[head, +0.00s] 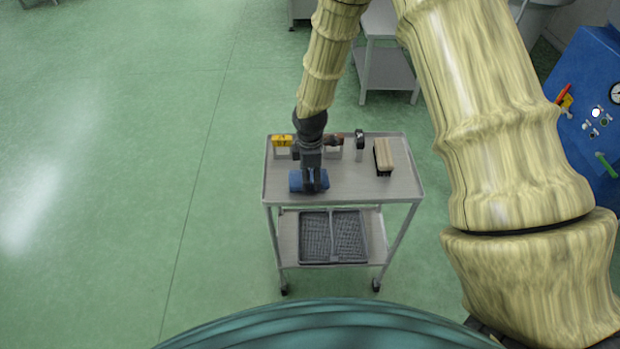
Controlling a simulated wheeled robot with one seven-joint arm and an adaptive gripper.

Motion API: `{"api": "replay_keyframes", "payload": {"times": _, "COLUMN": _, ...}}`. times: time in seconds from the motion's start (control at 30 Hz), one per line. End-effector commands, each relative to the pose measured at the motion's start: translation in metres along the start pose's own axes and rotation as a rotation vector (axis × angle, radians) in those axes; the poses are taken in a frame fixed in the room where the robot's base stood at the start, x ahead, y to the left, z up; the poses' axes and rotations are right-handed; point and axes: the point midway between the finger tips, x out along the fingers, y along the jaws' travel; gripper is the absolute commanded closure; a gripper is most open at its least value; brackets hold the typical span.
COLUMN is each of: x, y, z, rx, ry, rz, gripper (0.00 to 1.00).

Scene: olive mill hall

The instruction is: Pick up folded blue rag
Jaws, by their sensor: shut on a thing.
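The folded blue rag (295,181) is at the front left of the grey cart's top shelf (350,185). It shows on both sides of my dark gripper (314,186), which points down at it from above. My gripper is shut on the rag, and its fingers hide the rag's middle. I cannot tell whether the rag touches the shelf or is a little above it.
A brush (383,157), a small dark-topped item (360,146) and a yellow item (282,141) are on the top shelf. A grey basket (332,237) is on the lower shelf. A blue control cabinet (590,100) stands at right. The green floor at left is clear.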

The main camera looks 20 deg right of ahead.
Motion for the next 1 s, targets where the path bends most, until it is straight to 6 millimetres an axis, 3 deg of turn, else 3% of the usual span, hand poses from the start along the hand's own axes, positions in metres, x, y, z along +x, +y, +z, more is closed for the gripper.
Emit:
{"api": "replay_keyframes", "payload": {"times": 0.23, "x": -0.025, "y": 0.001, "z": 0.0, "rx": 0.0, "ry": 0.001, "rz": 0.002, "gripper": 0.64}}
{"api": "replay_keyframes", "payload": {"times": 0.7, "x": -0.033, "y": -0.106, "z": -0.013, "rx": -0.003, "ry": -0.002, "rz": 0.0, "gripper": 0.64}}
{"api": "replay_keyframes", "payload": {"times": 1.0, "x": -0.038, "y": -0.149, "z": -0.018, "rx": -0.001, "ry": -0.001, "rz": 0.001, "gripper": 0.64}}
